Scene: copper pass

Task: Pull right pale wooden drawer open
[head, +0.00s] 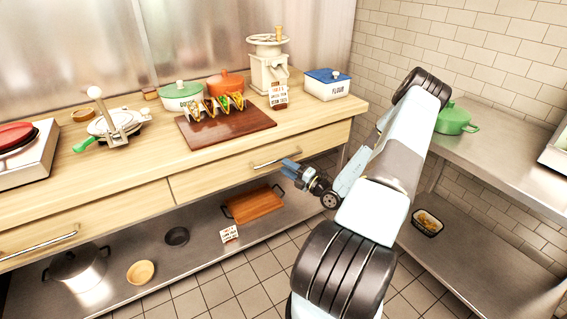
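The right pale wooden drawer (215,182) is under the counter's right half. Its front looks flush with the counter, so it appears shut. Its metal bar handle (266,163) runs along the front. My gripper (286,169), with blue fingers, is in front of the drawer by the right end of the handle. It overlaps or nearly overlaps that end in the head view; I cannot tell whether it touches. The fingers are too small to show whether they are open or shut.
The left drawer (120,207) sits alongside. A steel lower shelf (205,262) holds a wooden board (256,206), a pot (78,268) and bowls. A tray of tacos (228,128) and pots stand on the counter. A steel side table (500,155) is at right. Tiled floor lies below.

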